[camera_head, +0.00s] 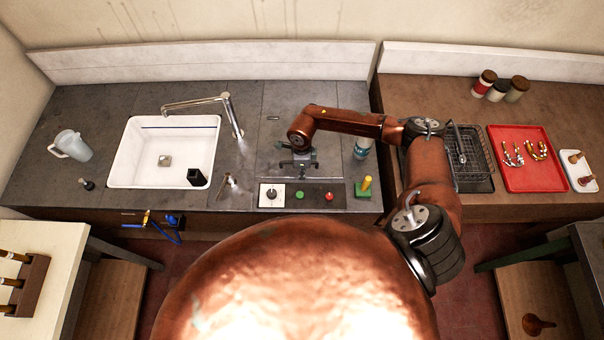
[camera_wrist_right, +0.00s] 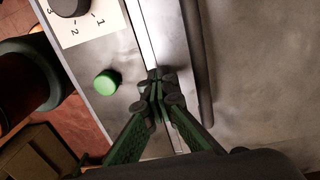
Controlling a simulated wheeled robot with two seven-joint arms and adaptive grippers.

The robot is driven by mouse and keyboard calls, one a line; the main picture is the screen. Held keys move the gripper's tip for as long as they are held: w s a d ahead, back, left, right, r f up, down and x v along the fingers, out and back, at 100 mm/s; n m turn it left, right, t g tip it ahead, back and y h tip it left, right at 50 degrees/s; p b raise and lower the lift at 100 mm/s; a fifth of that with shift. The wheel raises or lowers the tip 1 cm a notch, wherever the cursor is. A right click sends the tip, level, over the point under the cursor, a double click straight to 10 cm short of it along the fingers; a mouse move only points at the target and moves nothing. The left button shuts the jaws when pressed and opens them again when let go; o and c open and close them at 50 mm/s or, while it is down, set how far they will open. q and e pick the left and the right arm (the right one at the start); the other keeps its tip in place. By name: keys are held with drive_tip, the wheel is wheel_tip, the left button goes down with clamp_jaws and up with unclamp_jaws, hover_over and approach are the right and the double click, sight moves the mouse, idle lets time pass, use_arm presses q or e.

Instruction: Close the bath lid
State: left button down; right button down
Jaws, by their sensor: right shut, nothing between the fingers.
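The bath lid (camera_head: 285,98) shows as a grey panel in the counter, right of the sink. It looks flat and level with the counter, but my right arm hides part of it. In the wrist view its grey surface (camera_wrist_right: 255,75) fills the right side, with a dark bar (camera_wrist_right: 197,60) along its near edge. My right gripper (camera_head: 298,168) is above the panel's front edge, just behind the control strip. Its green fingers (camera_wrist_right: 157,76) are shut and empty, over a bright strip beside the dark bar; contact cannot be told. My left gripper is not in view.
The white sink (camera_head: 130,160) is left.

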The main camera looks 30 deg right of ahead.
drive_tip(key=shift+s+f, duration=0.2)
drive_tip(key=shift+r, duration=0.25)
drive_tip(key=r+p, duration=0.2)
drive_tip(key=r, duration=0.1)
drive_tip(key=r+p, duration=0.1)
drive_tip(key=shift+w+r, duration=0.25)
drive_tip(key=shift+r, duration=0.15)
wheel_tip(320, 180, up, 9)
drive_tip(key=b, duration=0.3)
drive_tip(key=shift+b, duration=0.3)
drive_tip(key=shift+r, duration=0.1)
